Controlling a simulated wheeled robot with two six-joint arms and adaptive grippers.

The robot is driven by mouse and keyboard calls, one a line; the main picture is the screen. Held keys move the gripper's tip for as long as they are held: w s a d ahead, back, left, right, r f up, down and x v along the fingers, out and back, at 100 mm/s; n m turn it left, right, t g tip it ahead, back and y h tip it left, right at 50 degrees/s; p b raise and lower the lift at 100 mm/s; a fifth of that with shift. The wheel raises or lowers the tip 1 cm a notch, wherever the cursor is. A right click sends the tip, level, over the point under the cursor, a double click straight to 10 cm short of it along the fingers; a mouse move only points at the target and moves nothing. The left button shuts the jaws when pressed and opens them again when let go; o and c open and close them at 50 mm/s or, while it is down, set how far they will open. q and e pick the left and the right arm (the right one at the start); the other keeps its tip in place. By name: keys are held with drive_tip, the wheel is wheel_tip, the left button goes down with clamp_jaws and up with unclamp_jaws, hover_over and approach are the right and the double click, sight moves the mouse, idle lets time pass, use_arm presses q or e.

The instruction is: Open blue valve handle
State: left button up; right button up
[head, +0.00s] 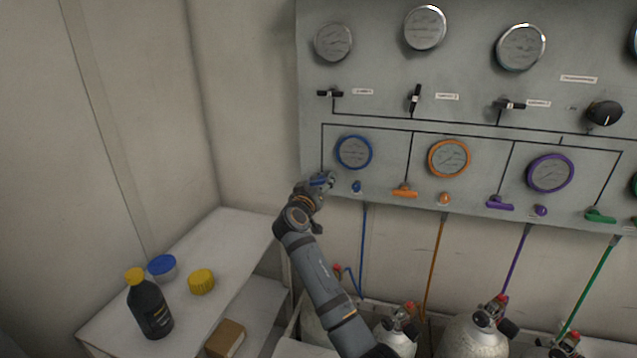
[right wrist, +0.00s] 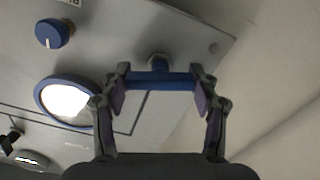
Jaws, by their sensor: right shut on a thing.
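The blue valve handle (head: 321,180) is at the lower left of the grey panel (head: 470,110), below and left of the blue-ringed gauge (head: 354,152). My right gripper (head: 318,184) is at this handle and partly covers it. In the right wrist view, the blue handle (right wrist: 160,82) lies crosswise between the two fingertips of my right gripper (right wrist: 160,88), which is shut on it. The handle's stem meets the panel just beyond it. A small blue knob (head: 357,187) sits right of the handle and also shows in the right wrist view (right wrist: 53,33). My left gripper is out of view.
Orange (head: 404,190), purple (head: 499,202) and green (head: 599,215) handles line the panel's lower edge to the right. Hoses and gas cylinders (head: 474,338) stand below. A white table (head: 234,230) at left holds a dark bottle (head: 150,308) and blue and yellow lidded containers.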

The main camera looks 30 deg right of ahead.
drive_tip(key=n, duration=0.3)
drive_tip(key=shift+p, duration=0.3)
drive_tip(key=n+p, duration=0.1)
drive_tip(key=n, duration=0.1)
drive_tip(key=shift+n, duration=0.3)
drive_tip(key=n+p, duration=0.2)
drive_tip(key=n, duration=0.2)
drive_tip(key=shift+w, duration=0.1)
drive_tip(key=shift+f+n+p, duration=0.15)
drive_tip(key=shift+n+p, duration=0.4)
drive_tip(key=shift+n, duration=0.65)
drive_tip(key=o, duration=1.2)
drive_tip(key=shift+c, duration=0.2)
drive_tip(key=shift+a, duration=0.1)
